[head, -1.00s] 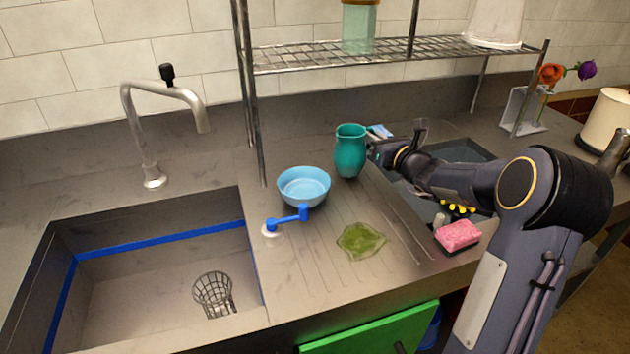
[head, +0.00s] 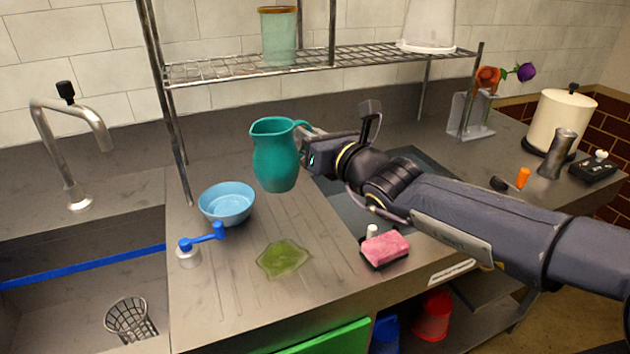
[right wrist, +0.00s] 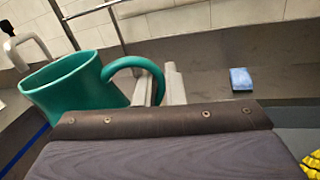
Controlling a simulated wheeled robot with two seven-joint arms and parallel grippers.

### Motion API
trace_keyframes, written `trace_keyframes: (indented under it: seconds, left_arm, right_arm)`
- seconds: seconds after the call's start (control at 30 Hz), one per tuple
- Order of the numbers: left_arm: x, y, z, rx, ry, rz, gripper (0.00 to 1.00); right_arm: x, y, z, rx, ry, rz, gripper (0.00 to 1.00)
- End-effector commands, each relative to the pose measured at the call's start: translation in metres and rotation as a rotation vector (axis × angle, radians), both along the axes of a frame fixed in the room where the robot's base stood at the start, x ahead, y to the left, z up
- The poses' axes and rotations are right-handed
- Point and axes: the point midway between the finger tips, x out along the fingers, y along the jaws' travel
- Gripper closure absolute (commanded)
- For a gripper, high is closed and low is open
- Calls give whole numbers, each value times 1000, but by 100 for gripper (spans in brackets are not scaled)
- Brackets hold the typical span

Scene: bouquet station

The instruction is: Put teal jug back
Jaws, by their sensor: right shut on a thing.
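The teal jug (head: 275,155) is upright in the head view, in front of the wire shelf and behind the blue bowl. It appears lifted a little above the counter. My right gripper (head: 307,137) is shut on its handle, from the right side. In the right wrist view the jug (right wrist: 75,88) is at the left, and its handle passes between the fingers of my right gripper (right wrist: 158,88). My left gripper is in neither view.
A light blue bowl (head: 227,203), a blue-handled fitting (head: 203,238), a green patch (head: 284,259) and a pink sponge (head: 385,248) lie around the ribbed drainboard. A wire shelf (head: 230,70) with a glass container (head: 278,38) stands behind. The sink (head: 60,310) is at left.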

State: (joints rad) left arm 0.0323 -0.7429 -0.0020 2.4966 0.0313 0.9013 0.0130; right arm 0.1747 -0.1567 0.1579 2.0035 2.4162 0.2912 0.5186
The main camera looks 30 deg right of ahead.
Motion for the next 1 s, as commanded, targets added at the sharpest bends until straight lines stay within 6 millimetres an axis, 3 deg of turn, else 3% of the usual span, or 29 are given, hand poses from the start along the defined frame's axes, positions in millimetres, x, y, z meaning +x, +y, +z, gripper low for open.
trace_keyframes:
  seconds: [0.33, 0.5, 0.87, 1.0]
  left_arm:
    - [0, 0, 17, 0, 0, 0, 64]
    - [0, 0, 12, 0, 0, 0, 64]
    - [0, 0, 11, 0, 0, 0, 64]
    - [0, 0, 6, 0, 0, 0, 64]
  right_arm:
    - [66, -50, -35, 3, 4, -4, 100]
    - [85, -64, -68, 3, 3, -2, 100]
    - [101, -76, -91, 2, 0, -1, 100]
    - [104, -78, -112, 4, 2, 0, 100]
